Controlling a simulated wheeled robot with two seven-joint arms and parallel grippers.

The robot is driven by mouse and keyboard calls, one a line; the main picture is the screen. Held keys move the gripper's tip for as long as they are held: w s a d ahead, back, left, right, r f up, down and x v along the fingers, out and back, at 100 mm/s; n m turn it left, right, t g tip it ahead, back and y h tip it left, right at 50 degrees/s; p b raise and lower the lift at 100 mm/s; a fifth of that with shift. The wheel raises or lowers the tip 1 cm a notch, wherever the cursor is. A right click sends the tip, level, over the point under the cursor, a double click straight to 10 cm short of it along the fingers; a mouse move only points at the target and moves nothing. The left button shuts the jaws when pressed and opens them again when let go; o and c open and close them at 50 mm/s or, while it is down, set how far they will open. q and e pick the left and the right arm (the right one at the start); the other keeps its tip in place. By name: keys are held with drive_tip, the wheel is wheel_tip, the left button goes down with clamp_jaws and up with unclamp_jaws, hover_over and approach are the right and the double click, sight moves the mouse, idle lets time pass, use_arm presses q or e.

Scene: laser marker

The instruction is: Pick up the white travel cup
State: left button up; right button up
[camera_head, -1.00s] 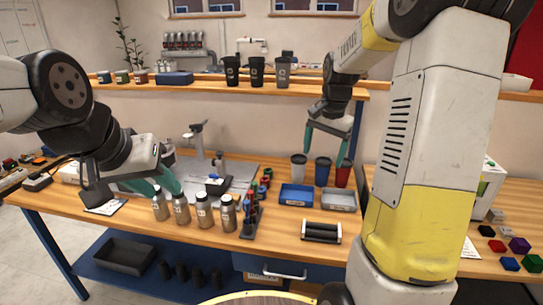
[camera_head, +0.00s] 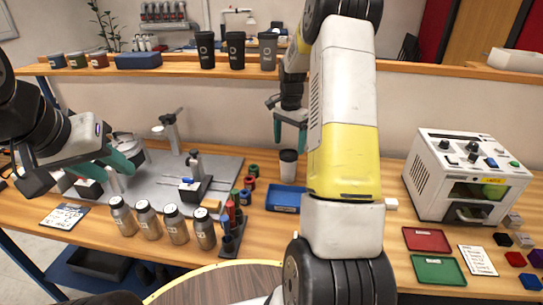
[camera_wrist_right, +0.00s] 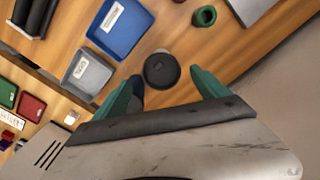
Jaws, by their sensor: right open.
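The white travel cup (camera_head: 288,168) stands upright on the table with a black lid; its round dark lid shows from above in the right wrist view (camera_wrist_right: 161,70). My right gripper (camera_head: 290,138) is open and empty above the cup. In the right wrist view its teal fingers (camera_wrist_right: 163,86) lie apart to either side of the lid, with the lid slightly beyond the tips. My left gripper (camera_head: 124,160) appears open and empty, over the grey plate at the left.
A blue tray (camera_wrist_right: 121,27) and a grey tray (camera_wrist_right: 87,73) lie near the cup. Metal bottles (camera_head: 174,224) stand at the front left. A white machine (camera_head: 465,175) stands at the right.

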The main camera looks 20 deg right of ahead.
sight(288, 154)
wheel_tip(288, 154, down, 7)
drive_tip(key=shift+w, duration=0.15)
drive_tip(key=c, duration=0.8)
